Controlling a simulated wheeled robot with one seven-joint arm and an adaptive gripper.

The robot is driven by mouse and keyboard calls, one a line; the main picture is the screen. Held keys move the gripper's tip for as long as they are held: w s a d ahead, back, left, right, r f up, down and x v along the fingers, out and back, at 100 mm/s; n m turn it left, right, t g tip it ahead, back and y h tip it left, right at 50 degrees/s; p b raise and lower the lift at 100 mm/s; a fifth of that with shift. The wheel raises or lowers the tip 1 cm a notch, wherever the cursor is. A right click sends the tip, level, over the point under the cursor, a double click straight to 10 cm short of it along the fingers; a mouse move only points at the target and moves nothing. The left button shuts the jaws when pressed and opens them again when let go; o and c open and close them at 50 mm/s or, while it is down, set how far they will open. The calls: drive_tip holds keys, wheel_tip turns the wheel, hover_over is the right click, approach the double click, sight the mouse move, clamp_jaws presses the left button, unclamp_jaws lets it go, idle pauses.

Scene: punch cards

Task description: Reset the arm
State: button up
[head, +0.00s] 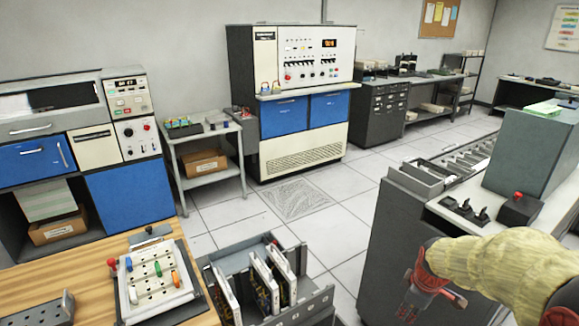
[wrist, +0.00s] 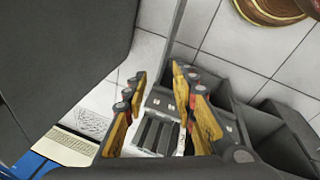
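My gripper (head: 432,296) is at the lower right of the head view, at the end of my arm in its pale yellow sleeve. It hangs in the air in front of the grey cabinet side, right of the open tray with upright boards. In the wrist view my gripper (wrist: 158,80) shows two orange-yellow fingers spread apart, with nothing held between them. Grey slotted compartments (wrist: 155,134) show beyond the gap between the fingers.
A wooden table (head: 70,268) with a switch panel (head: 152,274) is at lower left. The open tray (head: 318,304) holding boards (head: 282,272) is beside it. A grey-sided counter (head: 400,235) stands close to my arm at right. Tiled floor (head: 330,195) is clear in the middle.

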drive_tip(key=s+a+r+m+t, duration=0.1)
drive_tip(key=s+a+r+m, duration=0.4)
drive_tip(key=s, duration=0.5)
drive_tip(key=s+a+r+m+t, duration=0.2)
drive_tip(key=s+a+r+m, duration=0.3)
drive_tip(key=s+a+r, duration=0.4)
wheel_tip(320, 180, up, 3)
drive_tip(key=shift+s+r+y+p, duration=0.15)
drive_tip(key=shift+s+y+p, duration=0.2)
drive_tip(key=shift+s, duration=0.6)
